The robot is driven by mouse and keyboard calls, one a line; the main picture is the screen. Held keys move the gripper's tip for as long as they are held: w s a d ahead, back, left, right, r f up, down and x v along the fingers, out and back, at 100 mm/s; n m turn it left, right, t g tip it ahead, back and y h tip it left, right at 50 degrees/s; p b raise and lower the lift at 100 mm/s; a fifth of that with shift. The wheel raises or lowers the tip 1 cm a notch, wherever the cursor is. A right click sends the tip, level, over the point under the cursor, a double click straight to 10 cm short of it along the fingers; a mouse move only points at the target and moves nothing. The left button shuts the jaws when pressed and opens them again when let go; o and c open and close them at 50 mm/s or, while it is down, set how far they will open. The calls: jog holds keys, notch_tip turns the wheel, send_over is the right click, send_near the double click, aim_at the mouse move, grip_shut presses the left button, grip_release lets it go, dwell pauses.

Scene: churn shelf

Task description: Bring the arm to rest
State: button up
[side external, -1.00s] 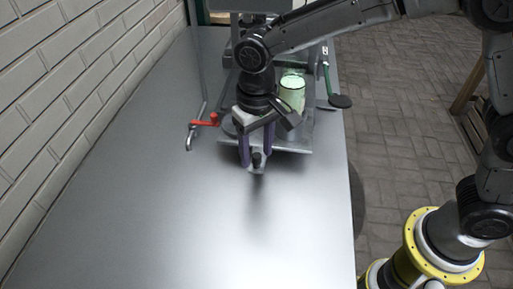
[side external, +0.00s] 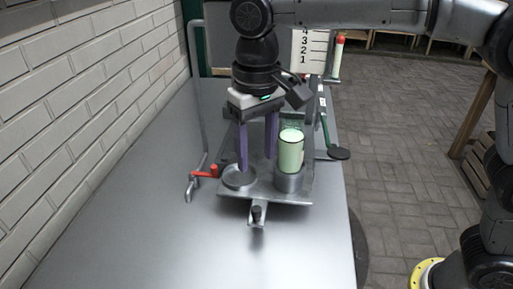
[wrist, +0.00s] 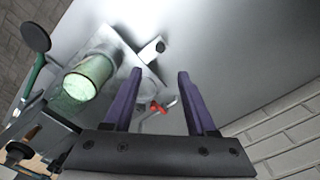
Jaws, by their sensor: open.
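My gripper (side external: 257,163) is open and empty, its two purple fingers pointing down above a grey metal tray (side external: 282,204). In the wrist view the fingers (wrist: 160,73) are apart with nothing between them. The left round holder (side external: 239,179) looks empty.
A tap with a red handle (side external: 206,172) stands left of the tray. A green lever with a black pad (side external: 338,153) is at the right, near the edge of the metal table (side external: 210,250). A numbered scale (side external: 312,50) stands behind. A brick wall (side external: 70,90) bounds the left. The front table is clear.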

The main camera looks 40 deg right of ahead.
jog(key=shift+r, duration=0.1)
jog(key=s+d+r+m+t, duration=0.15)
jog(key=s+d+r, duration=0.25)
jog(key=d, duration=0.4)
jog(key=s+d+r+m+t, duration=0.1)
jog(key=s+d+r+t, duration=0.15)
jog(key=s+d, duration=0.45)
jog(key=s+d+f+n+t, duration=0.1)
jog(key=s+d+f+n, duration=0.1)
jog(key=s+d+f, duration=0.6)
notch_tip(320, 180, down, 3)
jog(key=shift+s+r+t, duration=0.1)
jog(key=shift+s+t, duration=0.2)
jog(key=shift+s, duration=0.2)
jog(key=shift+n, duration=0.25)
